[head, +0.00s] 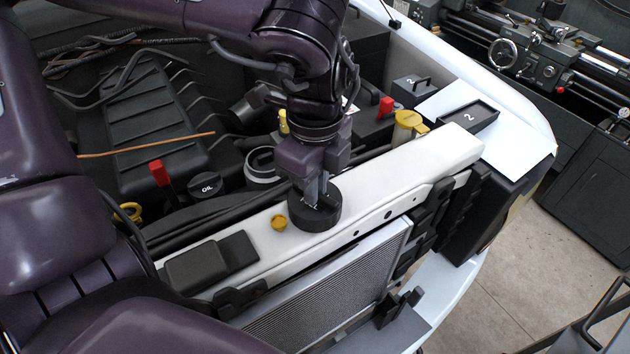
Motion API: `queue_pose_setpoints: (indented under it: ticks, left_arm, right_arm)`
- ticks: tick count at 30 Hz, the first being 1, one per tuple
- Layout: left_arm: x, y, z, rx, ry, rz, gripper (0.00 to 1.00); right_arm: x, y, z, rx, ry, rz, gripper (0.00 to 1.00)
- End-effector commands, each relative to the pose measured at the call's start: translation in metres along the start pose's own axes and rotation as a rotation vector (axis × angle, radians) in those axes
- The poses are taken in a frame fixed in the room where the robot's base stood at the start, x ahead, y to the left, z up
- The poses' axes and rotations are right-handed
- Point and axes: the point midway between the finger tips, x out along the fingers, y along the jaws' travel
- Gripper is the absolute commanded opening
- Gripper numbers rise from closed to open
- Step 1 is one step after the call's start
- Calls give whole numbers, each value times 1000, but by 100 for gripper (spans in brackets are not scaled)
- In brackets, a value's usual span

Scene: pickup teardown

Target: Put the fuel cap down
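The fuel cap (314,215) is a black round cap with pale lettering on its top, partly hidden by the fingers. It is at the white front crossbeam (262,240) of the pickup's engine bay. It looks level and on or just over the beam; I cannot tell whether it touches. My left gripper (318,191) points down from above, with its grey fingers close together on the raised middle of the cap. My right gripper is out of view.
A small yellow cap (279,222) sits on the beam just left of the fuel cap. An oil cap (205,186) and a yellow reservoir cap (407,124) are behind. A black tray marked 2 (484,125) lies at the beam's right end. The radiator (335,292) is in front.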

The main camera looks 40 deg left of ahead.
Motion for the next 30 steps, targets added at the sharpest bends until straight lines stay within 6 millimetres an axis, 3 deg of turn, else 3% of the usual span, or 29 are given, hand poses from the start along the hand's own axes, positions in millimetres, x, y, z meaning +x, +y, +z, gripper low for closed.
queue_pose_setpoints:
  ticks: [5, 17, 30]
  left_arm:
    - [0, 0, 0, 0, 0, 1, 32]
    - [-9, -1, 0, 0, -1, -3, 32]
    - [-98, -1, 0, -2, -1, -5, 32]
  right_arm:
    - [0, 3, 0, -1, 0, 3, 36]
    - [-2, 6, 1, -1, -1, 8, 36]
    - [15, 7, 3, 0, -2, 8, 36]
